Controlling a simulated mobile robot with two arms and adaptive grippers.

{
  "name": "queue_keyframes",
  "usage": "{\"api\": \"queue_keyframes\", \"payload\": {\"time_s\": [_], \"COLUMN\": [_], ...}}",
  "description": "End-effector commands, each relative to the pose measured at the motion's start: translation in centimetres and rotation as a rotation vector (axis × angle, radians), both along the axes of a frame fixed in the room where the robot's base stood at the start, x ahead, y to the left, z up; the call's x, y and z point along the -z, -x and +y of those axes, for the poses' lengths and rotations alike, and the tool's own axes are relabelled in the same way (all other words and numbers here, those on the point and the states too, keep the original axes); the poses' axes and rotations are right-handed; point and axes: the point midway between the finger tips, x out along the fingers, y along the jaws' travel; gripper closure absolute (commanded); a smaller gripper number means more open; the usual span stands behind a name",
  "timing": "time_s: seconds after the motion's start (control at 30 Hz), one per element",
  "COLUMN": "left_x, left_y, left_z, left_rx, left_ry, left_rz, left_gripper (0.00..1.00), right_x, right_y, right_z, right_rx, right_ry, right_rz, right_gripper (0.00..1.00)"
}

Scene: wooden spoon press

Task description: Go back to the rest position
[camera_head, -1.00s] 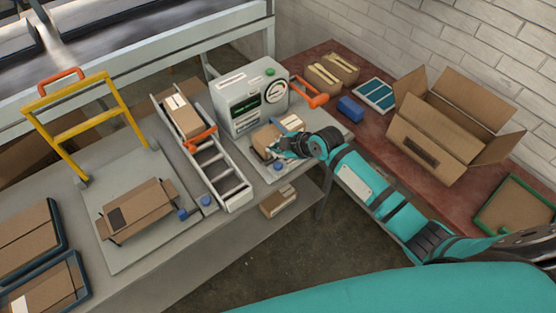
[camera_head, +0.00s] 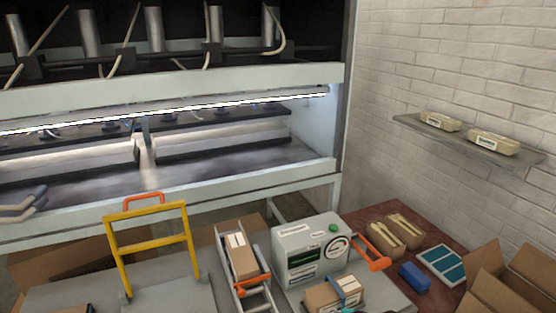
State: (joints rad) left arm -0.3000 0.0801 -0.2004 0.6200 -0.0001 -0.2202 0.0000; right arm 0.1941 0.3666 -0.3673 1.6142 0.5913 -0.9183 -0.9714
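Neither of my grippers shows in the head view. A grey machine (camera_head: 311,252) with a green button and a round dial stands on the worktable near the bottom middle. A cardboard box (camera_head: 322,297) with a blue strip across it sits in front of the machine, partly cut off by the lower edge. Another cardboard box (camera_head: 241,256) with a white label lies on the sloped roller track (camera_head: 226,262) to the left of the machine, behind an orange handle (camera_head: 252,283).
A yellow frame (camera_head: 152,245) stands on the left. A lit press (camera_head: 220,145) fills the back. On the right are wooden spoon packs (camera_head: 396,231), a blue block (camera_head: 414,276), a teal-striped tray (camera_head: 441,263) and an open carton (camera_head: 510,285). A wall shelf (camera_head: 470,143) holds two packs.

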Motion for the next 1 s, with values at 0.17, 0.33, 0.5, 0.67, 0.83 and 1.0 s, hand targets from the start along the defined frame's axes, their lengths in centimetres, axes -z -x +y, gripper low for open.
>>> {"api": "queue_keyframes", "payload": {"time_s": [0.17,0.33,0.5,0.67,0.83,1.0], "left_x": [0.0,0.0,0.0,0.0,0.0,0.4], "left_y": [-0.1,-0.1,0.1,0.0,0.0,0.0], "left_z": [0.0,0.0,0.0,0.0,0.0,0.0], "left_rx": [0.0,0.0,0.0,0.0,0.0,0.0], "left_ry": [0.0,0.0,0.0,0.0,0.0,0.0], "left_rz": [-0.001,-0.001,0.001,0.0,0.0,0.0], "left_gripper": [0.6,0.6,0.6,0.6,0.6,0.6], "right_x": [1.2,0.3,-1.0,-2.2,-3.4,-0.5], "right_y": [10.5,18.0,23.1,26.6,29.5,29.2], "right_z": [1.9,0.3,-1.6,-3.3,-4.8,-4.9], "right_rx": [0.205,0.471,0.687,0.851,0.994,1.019], "right_ry": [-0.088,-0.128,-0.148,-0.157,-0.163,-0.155], "right_rz": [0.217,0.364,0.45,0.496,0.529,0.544], "right_gripper": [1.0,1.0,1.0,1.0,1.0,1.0]}}
